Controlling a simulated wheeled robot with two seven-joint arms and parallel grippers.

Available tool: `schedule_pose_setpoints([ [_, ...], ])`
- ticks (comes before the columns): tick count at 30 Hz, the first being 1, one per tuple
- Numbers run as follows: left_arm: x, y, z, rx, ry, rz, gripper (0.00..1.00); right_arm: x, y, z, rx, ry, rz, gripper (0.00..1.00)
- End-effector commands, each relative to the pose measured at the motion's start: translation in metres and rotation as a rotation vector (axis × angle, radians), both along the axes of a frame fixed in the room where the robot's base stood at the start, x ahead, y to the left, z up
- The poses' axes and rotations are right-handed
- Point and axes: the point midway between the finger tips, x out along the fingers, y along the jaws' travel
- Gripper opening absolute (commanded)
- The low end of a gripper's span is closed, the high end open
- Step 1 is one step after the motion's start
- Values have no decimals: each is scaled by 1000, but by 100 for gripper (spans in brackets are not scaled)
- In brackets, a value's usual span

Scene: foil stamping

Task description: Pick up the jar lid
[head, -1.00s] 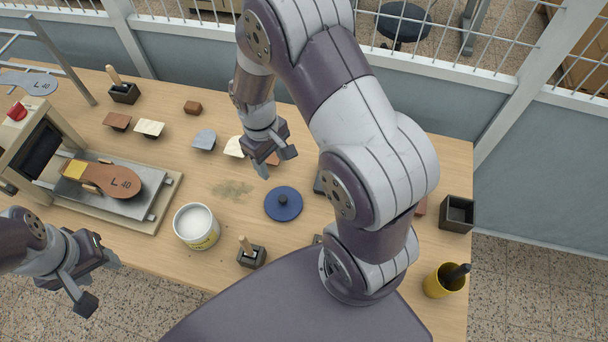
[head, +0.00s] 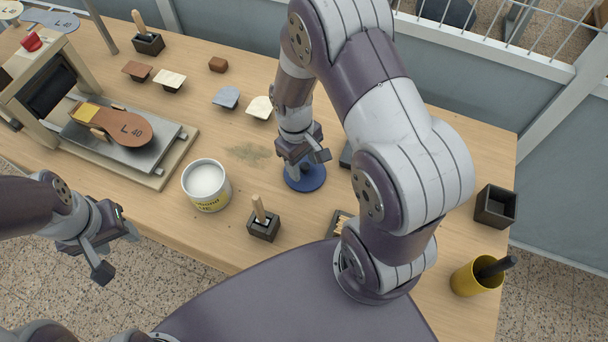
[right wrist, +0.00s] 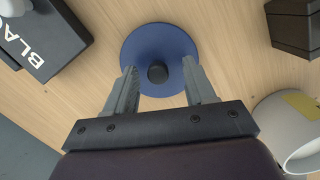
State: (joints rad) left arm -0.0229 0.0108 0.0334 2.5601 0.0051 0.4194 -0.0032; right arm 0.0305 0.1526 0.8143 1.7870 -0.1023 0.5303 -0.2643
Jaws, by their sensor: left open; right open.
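The jar lid (head: 310,178) is a round blue disc with a dark central knob, lying flat on the wooden table. It also shows in the right wrist view (right wrist: 158,45), where its knob (right wrist: 157,74) sits between my finger tips. My right gripper (head: 304,160) is open over the lid and hides part of it in the head view. In the right wrist view my right gripper (right wrist: 158,80) has one finger on each side of the knob, apart from it. My left gripper (head: 120,250) is open and empty at the table's front left edge.
The open white jar (head: 206,184) stands left of the lid. A small dark holder with a wooden-handled tool (head: 263,228) stands in front. A black box (right wrist: 40,40) lies near the lid. The stamping press (head: 110,140) is at the left.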

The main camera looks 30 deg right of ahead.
Motion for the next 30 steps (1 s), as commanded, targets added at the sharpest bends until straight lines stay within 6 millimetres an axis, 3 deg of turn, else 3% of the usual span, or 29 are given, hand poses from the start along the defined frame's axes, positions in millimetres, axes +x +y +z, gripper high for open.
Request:
schedule_pose_setpoints([
  [1, 0, 0, 1, 0, 0, 0, 49, 0, 0, 1, 0, 0, 0, 51],
  [6, 0, 0, 1, 0, 0, 0, 49, 0, 0, 1, 0, 0, 0, 0],
  [20, 0, 0, 9, 0, 0, 0, 49, 1, 0, 9, 0, 0, 0, 0],
  [30, 0, 0, 52, 0, 0, 0, 49, 11, 3, 54, -1, 0, 0, 0],
])
